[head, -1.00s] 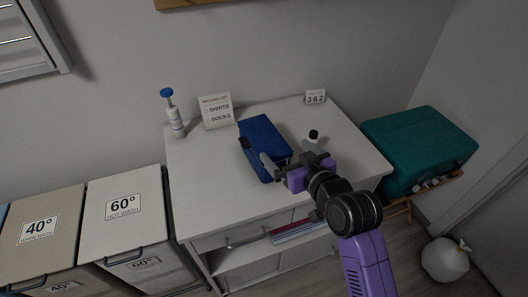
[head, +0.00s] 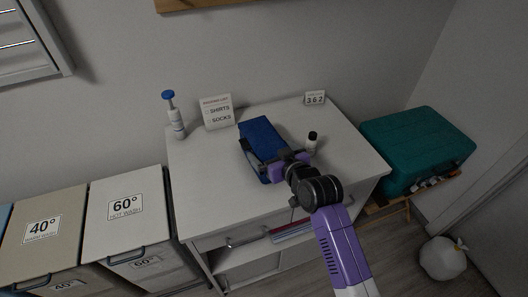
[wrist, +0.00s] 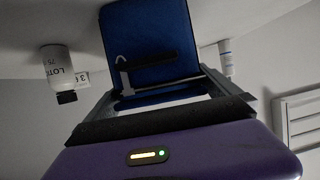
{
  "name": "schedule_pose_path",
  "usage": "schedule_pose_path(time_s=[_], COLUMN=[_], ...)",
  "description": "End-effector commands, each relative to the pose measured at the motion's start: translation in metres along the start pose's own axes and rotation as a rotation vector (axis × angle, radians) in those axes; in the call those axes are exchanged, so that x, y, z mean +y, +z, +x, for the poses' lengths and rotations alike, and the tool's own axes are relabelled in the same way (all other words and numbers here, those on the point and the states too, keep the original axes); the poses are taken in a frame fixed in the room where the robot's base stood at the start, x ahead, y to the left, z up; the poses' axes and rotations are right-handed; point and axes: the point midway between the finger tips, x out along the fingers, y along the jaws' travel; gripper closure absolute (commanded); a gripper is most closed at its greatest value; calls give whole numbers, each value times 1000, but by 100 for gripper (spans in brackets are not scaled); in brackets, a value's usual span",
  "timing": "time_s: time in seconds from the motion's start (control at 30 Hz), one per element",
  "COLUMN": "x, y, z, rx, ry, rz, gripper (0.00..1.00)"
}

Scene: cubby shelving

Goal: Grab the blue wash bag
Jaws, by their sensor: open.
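In the wrist view the blue bag (wrist: 146,30) fills the upper middle, straight ahead of the jaws. My gripper (head: 277,163) is at the bag's near right end in the head view, and it hides part of that end. In the wrist view my gripper (wrist: 165,88) is open, its fingers spread at either side of the bag's near part. I cannot tell whether the fingers touch it.
On the white cabinet (head: 205,165) stand a white bottle with black cap (head: 311,144), a blue-topped pump bottle (head: 175,118), a packing-list sign (head: 216,112) and a small number block (head: 314,98). A teal case (head: 415,150) is at right, laundry bins (head: 125,215) at left.

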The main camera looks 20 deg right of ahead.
Motion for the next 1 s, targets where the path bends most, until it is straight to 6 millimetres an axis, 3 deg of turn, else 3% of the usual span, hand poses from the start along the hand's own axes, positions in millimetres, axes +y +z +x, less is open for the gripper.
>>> schedule_pose_path(time_s=[0.2, 0.53, 0.83, 0.87, 1.0], x=[0, 0, 0, 0, 0], y=[1, 2, 2, 0, 0], z=[23, 28, 28, 27, 27], rx=[-1, 0, 0, 3, 3], ry=[0, 0, 0, 1, 1], rz=[0, 0, 0, 0, 0], gripper=[0, 0, 59, 63, 63])
